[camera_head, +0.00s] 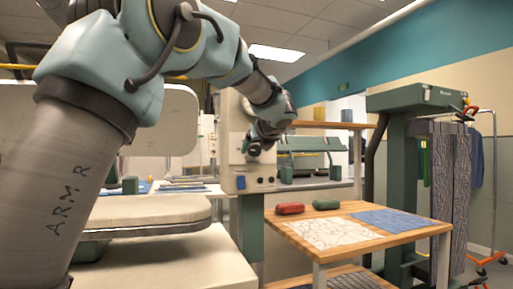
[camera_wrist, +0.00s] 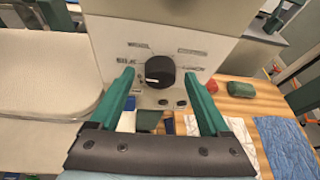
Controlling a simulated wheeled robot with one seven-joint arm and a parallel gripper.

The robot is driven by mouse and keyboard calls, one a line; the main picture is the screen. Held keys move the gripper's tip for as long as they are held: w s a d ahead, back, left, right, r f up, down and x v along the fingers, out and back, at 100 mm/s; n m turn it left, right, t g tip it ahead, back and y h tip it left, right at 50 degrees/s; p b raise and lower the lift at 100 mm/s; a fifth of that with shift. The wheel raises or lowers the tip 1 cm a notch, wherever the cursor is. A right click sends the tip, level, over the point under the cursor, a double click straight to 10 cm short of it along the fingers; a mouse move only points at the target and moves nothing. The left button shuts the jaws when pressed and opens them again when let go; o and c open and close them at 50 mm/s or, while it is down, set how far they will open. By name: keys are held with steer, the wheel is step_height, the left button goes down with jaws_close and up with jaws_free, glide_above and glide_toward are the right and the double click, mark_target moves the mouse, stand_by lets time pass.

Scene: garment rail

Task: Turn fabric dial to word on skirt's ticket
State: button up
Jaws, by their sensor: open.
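The fabric dial (camera_wrist: 160,71) is a round black knob on a pale upright panel (camera_wrist: 110,35). Its white mark points left, roughly toward a word that looks like SILK (camera_wrist: 126,61). Other printed words, too small to read surely, sit above left, above right (camera_wrist: 192,51) and right. My gripper (camera_wrist: 159,76) is open, its two green fingers either side of the dial in the picture; I cannot tell whether they touch it. In the head view my gripper (camera_head: 262,142) is at the panel. A dark grey patterned garment (camera_head: 450,180) hangs at right. I see no readable ticket.
A wooden table (camera_head: 400,238) right of the panel holds a white patterned cloth (camera_head: 327,232), a blue cloth (camera_head: 391,220), a red object (camera_head: 290,209) and a green one (camera_head: 326,204). A padded pressing board (camera_head: 150,212) is left. Small buttons (camera_head: 262,181) sit below the dial.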

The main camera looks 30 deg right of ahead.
steer(key=shift+w+f, duration=0.1)
steer(key=shift+w, duration=0.05)
jaws_close()
stand_by(0.6)
